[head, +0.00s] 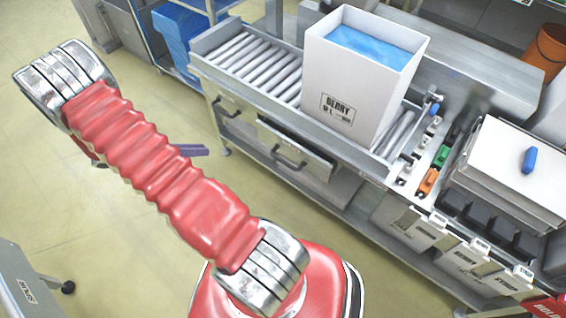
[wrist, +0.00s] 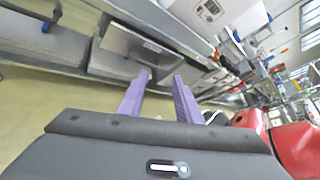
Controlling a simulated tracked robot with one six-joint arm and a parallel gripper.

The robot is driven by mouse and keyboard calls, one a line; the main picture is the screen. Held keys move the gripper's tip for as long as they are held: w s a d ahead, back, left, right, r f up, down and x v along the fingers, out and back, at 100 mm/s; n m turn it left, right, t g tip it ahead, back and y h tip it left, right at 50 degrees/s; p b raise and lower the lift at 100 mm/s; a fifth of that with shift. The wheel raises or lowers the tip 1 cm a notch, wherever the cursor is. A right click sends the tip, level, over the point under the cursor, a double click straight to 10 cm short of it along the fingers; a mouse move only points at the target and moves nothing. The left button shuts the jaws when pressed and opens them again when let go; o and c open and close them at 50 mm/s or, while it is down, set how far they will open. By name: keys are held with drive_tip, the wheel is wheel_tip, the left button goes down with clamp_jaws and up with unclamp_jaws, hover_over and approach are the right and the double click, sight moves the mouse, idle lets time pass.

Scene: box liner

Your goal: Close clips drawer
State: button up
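Two drawers with dark bar handles sit under the roller conveyor in the head view. The right drawer (head: 312,162) appears to stand out from the bench front; the left drawer (head: 240,122) looks about flush. I cannot read a label saying which is the clips drawer. A grey drawer front (wrist: 140,45) lies ahead of my fingers in the wrist view. My gripper (wrist: 158,78) is open, its two purple fingers apart with nothing seen between them. In the head view the purple fingers (head: 190,150) show left of the bench, apart from the drawers; my arm hides the rest.
A white carton (head: 345,105) with blue lining stands on the conveyor rollers (head: 245,62). Labelled bins (head: 415,230) hang at the bench's right front. A blue crate on a rack (head: 180,38) stands behind at left. The floor before the bench is clear.

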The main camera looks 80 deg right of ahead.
drive_tip(key=s+d+f+n+g+h, duration=0.1)
drive_tip(key=s+d+f+n, duration=0.2)
drive_tip(key=f, duration=0.3)
drive_tip(key=s+d+f+n+g+h, duration=0.2)
drive_tip(key=s+f, duration=0.1)
drive_tip(key=f, duration=0.3)
drive_tip(key=n+h, duration=0.3)
drive_tip(key=n, duration=0.4)
approach(283, 163)
drive_tip(key=w+a+f, duration=0.1)
drive_tip(key=w, duration=0.1)
drive_tip(key=shift+w+a+f, duration=0.4)
drive_tip(key=x, duration=1.3)
drive_tip(key=shift+s+d+r, duration=0.2)
drive_tip(key=shift+s+r, duration=0.1)
drive_tip(key=shift+r, duration=0.15)
drive_tip(key=shift+c, duration=0.5)
clamp_jaws()
drive_tip(key=shift+f, duration=0.1)
